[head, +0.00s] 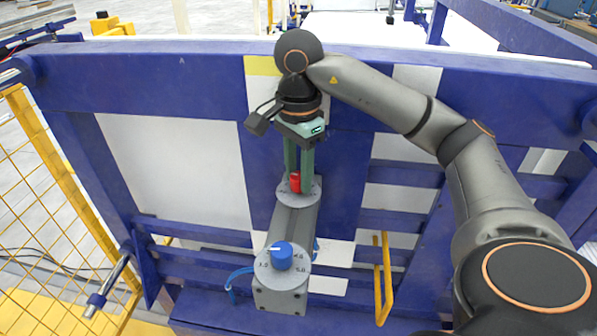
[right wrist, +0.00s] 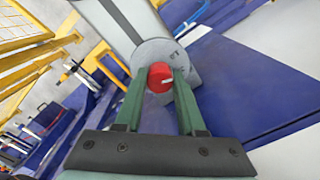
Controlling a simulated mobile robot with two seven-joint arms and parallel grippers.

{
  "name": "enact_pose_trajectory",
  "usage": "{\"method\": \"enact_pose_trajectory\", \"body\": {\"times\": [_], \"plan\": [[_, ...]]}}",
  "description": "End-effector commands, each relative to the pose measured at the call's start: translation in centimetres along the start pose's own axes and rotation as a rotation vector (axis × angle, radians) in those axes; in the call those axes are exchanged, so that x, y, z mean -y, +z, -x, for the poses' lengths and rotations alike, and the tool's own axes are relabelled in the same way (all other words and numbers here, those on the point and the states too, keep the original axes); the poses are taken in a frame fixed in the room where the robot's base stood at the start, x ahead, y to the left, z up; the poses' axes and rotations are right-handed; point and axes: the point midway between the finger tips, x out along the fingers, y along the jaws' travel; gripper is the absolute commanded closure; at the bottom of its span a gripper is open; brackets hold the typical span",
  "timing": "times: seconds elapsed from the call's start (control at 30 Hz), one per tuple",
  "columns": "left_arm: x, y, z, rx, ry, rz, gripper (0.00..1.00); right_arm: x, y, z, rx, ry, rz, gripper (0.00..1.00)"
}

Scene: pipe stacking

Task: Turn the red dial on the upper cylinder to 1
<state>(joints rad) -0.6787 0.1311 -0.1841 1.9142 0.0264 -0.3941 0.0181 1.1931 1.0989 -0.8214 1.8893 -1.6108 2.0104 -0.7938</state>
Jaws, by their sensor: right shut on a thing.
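The red dial (head: 295,182) sits on the round grey face of the upper cylinder (head: 284,197) in the head view. My right gripper (head: 298,178) reaches down from above with its green fingers on both sides of the dial, shut on it. In the right wrist view the red dial (right wrist: 160,77) shows between the two green fingertips, with a short white mark on its right part. Some numbers show on the grey face (right wrist: 150,52), but the fingers hide part of it and I cannot read the setting. My left gripper is not in view.
A blue dial (head: 281,255) with numbers around it sits on the lower cylinder (head: 281,293), nearer to me. A blue frame (head: 150,92) with white panels stands behind. A yellow mesh fence (head: 62,215) is at the left, and a yellow handle (head: 383,280) at the lower right.

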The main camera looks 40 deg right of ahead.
Motion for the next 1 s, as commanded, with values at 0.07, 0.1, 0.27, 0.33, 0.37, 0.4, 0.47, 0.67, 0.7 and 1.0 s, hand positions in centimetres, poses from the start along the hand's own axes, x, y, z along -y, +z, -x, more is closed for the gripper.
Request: {"method": "enact_pose_trajectory", "body": {"times": [0.07,0.1,0.27,0.33,0.37,0.4,0.47,0.67,0.7,1.0], "plan": [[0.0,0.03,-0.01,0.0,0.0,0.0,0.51,0.02,0.01,0.02,0.001,-0.001,0.072,1.0],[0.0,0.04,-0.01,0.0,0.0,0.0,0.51,0.01,0.01,0.02,0.001,-0.001,0.108,1.0],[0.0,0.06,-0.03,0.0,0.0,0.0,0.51,0.01,0.01,0.02,0.001,-0.002,0.24,1.0],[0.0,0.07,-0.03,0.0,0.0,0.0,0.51,0.01,0.01,0.02,0.0,-0.002,0.289,1.0],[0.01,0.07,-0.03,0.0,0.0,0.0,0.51,0.01,0.01,0.02,0.0,-0.002,0.309,1.0],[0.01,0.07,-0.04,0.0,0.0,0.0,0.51,0.01,0.01,0.02,0.0,-0.002,0.334,1.0],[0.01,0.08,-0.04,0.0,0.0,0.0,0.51,0.01,0.01,0.02,0.0,-0.002,0.367,1.0],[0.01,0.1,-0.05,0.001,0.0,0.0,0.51,0.0,0.0,0.02,0.0,-0.001,0.448,1.0],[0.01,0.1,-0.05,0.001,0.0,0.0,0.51,0.0,0.0,0.02,0.0,-0.001,0.457,1.0],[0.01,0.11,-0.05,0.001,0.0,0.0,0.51,0.0,0.0,0.02,0.0,-0.001,0.49,1.0]]}}
